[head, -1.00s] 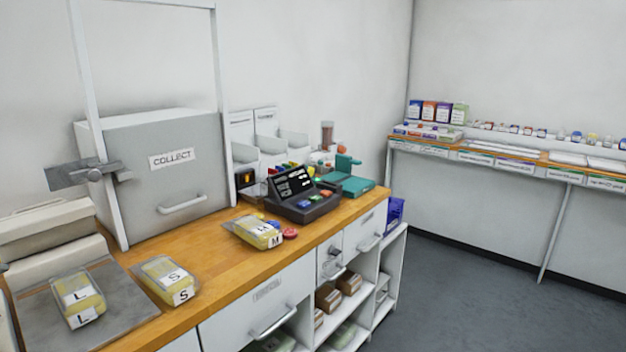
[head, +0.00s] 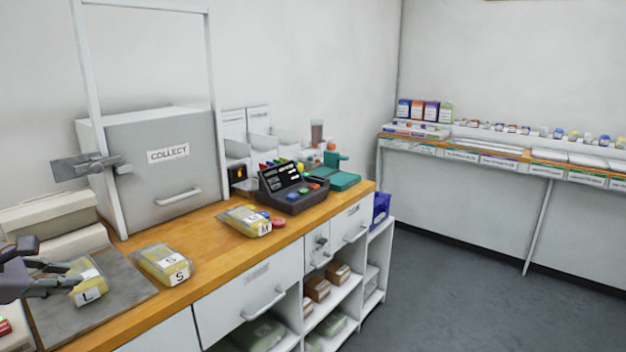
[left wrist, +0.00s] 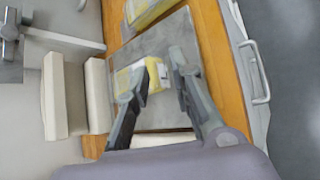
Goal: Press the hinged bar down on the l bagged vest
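The L bagged vest (head: 89,287), a clear bag with yellow contents and a white L label, lies on a grey plate (head: 120,303) at the left of the counter. It also shows in the left wrist view (left wrist: 154,76). Behind the plate are two long beige bars (head: 48,212), one above and behind the other; I cannot tell for sure which is hinged. My left gripper (head: 68,278) is at the vest, partly covering it. In the left wrist view its fingers (left wrist: 159,68) are spread, with the vest between or just beyond their tips. My right gripper is out of view.
The S bagged vest (head: 163,263) lies beside the plate, the M one (head: 252,221) farther right. A grey COLLECT box (head: 165,178) with a white frame stands behind. The wooden front strip is clear.

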